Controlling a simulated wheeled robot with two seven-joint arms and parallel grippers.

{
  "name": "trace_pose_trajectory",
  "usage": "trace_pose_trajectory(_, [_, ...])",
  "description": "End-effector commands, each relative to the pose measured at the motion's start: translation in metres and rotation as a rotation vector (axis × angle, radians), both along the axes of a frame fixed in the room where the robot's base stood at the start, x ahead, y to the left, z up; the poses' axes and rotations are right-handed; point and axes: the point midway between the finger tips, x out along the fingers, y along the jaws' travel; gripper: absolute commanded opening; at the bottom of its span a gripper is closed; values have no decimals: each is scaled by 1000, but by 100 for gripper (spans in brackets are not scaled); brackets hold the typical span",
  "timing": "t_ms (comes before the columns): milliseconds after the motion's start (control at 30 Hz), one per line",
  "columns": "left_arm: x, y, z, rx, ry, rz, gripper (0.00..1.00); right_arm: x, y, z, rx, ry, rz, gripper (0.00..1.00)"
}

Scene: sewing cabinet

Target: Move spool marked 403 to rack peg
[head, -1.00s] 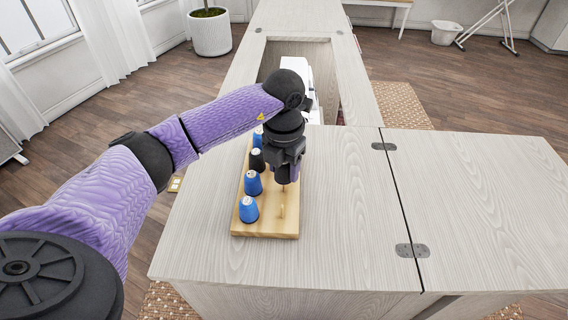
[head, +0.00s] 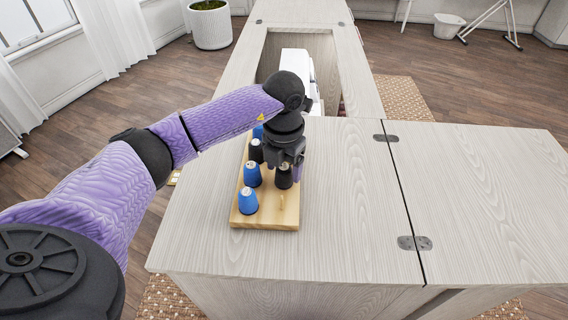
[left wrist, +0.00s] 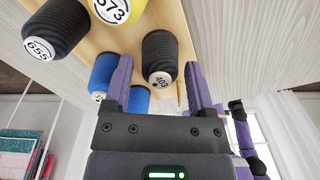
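The black spool marked 403 (left wrist: 160,50) shows its number in the left wrist view. In the head view this dark spool (head: 284,179) stands upright on the right side of the wooden rack (head: 270,219), under my left gripper (head: 288,163). In the left wrist view my left gripper (left wrist: 158,78) is open, with a purple finger on either side of the spool and a gap to each. The peg under the spool is hidden. My right gripper is not in view.
Blue spools (head: 248,201) and a black one (head: 256,151) stand along the rack's left side. A black spool marked 655 (left wrist: 58,25) and a yellow one marked 573 (left wrist: 118,8) are close by. The cabinet top (head: 350,220) to the right is clear.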

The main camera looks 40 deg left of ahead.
Motion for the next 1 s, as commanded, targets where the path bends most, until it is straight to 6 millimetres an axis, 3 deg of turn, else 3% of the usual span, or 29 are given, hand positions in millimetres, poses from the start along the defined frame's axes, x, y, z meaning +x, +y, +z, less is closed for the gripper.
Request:
trace_pose_trajectory(33, [0, 0, 0, 0, 0, 0, 84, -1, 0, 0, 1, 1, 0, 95])
trace_pose_trajectory(100, [0, 0, 0, 0, 0, 0, 95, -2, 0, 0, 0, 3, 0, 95])
trace_pose_trajectory(367, [0, 0, 2, 0, -1, 0, 95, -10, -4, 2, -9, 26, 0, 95])
trace_pose_trajectory(700, [1, 0, 85, 0, -6, 0, 95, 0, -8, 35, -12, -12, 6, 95])
trace_pose_trajectory(833, [0, 0, 99, 0, -3, 0, 95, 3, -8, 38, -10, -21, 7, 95])
trace_pose_trajectory(1000, [0, 0, 99, 0, 0, 0, 95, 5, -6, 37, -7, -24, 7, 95])
